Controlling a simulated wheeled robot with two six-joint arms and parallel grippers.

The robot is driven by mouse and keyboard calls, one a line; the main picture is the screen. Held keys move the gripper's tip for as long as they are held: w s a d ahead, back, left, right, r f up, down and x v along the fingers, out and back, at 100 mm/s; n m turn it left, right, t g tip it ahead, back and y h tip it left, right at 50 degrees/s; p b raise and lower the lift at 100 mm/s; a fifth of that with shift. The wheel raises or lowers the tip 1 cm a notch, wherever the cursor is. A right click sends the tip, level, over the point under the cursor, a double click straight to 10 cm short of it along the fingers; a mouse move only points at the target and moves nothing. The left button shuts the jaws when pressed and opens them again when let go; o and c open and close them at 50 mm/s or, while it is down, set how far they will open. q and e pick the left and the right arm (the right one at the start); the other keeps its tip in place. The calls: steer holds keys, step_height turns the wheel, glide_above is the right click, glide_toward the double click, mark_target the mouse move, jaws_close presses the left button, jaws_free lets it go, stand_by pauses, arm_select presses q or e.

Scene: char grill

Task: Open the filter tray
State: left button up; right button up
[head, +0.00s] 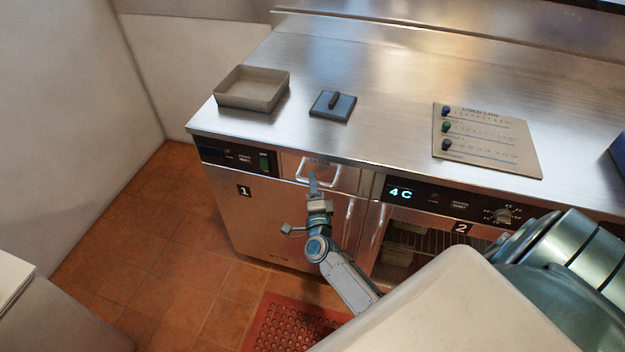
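The filter tray appears to be the small steel drawer front (345,177) with a bar handle, set under the counter edge between the two control panels. Its front looks flush with the cabinet, so it appears closed. My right gripper (313,182) reaches up from below, with its fingers in front of the handle's left part. I cannot tell whether they touch the handle. The fingers overlap in this view, so their opening does not show. My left gripper is not in view.
Unit 2's display (400,194) reads 4C. A red mat (290,325) lies on the tiled floor (170,240).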

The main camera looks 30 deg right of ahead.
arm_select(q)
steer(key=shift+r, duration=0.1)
arm_select(e)
steer(key=shift+w+d, duration=0.25)
steer(key=shift+w, duration=0.15)
steer(key=shift+c, duration=0.5)
jaws_close()
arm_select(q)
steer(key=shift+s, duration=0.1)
arm_select(e)
steer(key=shift+s+a, duration=0.1)
